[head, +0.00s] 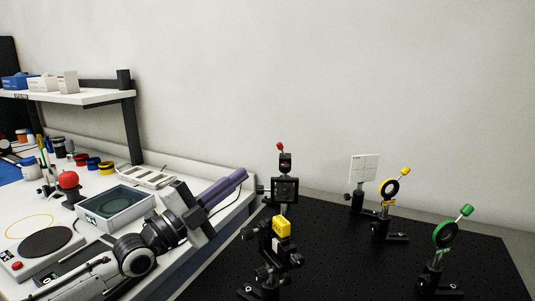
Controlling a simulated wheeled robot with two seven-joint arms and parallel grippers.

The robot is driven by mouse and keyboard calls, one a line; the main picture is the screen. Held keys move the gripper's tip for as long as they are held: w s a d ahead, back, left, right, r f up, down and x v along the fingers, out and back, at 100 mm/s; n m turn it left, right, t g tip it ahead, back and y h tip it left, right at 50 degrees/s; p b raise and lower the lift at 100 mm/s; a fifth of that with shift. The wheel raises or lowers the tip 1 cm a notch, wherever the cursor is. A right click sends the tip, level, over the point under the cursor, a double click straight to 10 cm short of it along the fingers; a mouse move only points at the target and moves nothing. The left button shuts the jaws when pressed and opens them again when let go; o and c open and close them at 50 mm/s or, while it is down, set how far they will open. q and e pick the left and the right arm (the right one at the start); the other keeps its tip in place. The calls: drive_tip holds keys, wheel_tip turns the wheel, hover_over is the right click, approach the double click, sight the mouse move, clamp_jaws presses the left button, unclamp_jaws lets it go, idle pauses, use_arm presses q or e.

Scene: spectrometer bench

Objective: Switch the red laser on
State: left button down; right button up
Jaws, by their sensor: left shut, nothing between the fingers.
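My left arm comes in from the lower left, over the bench. Its gripper (241,174) is shut and empty, with long purple fingers together, pointing up and right. The tips are in the air, left of a dark post-mounted unit (285,190) that has a square face and a small red-tipped top. A red mark shows on the small dark block (285,162) above that face. In front of it stands another mount with a yellow block (282,227). I cannot tell for sure which unit is the red laser, and no switch is clear. My right gripper is not in view.
On the black optical board (345,270) stand a white gridded screen (364,169), a yellow ring mount (390,188) and a green ring mount (445,233). A grey open-topped box (116,207), a red-topped object (68,180) and a shelf (70,98) are at left.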

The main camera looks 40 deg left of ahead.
use_arm(q)
drive_tip(key=p, duration=0.2)
approach(278, 147)
drive_tip(key=x, duration=0.4)
drive_tip(key=shift+p+x, duration=0.45)
drive_tip(key=shift+x, duration=0.8)
drive_tip(key=shift+w+a, duration=0.1)
